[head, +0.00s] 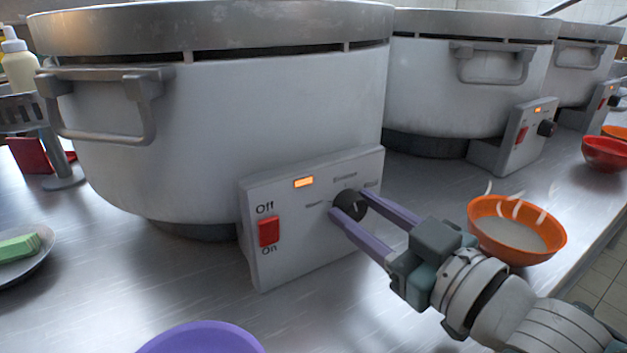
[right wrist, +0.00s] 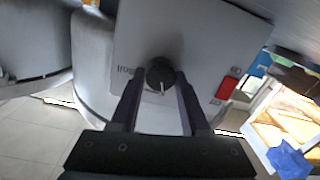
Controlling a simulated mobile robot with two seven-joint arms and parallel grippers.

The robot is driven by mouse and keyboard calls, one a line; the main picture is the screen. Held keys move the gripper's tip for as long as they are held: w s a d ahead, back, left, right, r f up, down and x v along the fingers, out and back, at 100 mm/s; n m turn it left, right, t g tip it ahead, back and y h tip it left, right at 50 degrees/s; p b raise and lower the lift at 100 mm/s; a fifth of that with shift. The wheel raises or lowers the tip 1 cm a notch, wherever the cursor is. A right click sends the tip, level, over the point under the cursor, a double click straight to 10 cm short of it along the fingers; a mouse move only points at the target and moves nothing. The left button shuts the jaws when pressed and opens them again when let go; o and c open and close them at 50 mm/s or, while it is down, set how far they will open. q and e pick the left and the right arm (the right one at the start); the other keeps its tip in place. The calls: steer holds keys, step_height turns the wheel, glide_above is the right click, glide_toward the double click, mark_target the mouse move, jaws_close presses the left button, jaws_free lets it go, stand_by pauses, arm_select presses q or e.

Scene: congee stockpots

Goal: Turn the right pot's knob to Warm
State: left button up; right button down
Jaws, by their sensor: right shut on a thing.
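The nearest large grey pot (head: 260,120) stands on the steel counter with a control panel (head: 285,262) at its front. The panel has a dark round knob (head: 349,207), a red Off/On switch (head: 268,231) and a lit orange light (head: 304,182). My right gripper (head: 350,202) is shut on the knob, one purple finger on each side. The right wrist view shows the knob (right wrist: 160,72) between the fingertips (right wrist: 158,80), its white mark pointing toward the palm. The labels around the knob are too small or partly covered to read surely. My left gripper is out of view.
Two more pots (head: 450,85) (head: 580,68) stand in a row behind to the right. An orange bowl of steaming congee (head: 503,242) sits close beside my right gripper. A purple bowl (head: 200,340) is at the front edge. A plate with a green sponge (head: 20,246) is at left.

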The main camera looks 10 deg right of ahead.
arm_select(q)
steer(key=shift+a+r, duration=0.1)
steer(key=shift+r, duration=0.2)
arm_select(e)
steer(key=n, duration=0.4)
steer(key=shift+a, duration=0.1)
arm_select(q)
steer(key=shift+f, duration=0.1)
arm_select(e)
steer(key=n, duration=0.5)
steer(key=shift+c, duration=1.9)
jaws_free()
arm_select(q)
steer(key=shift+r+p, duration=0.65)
steer(key=shift+p, duration=0.15)
arm_select(e)
steer(key=v, duration=1)
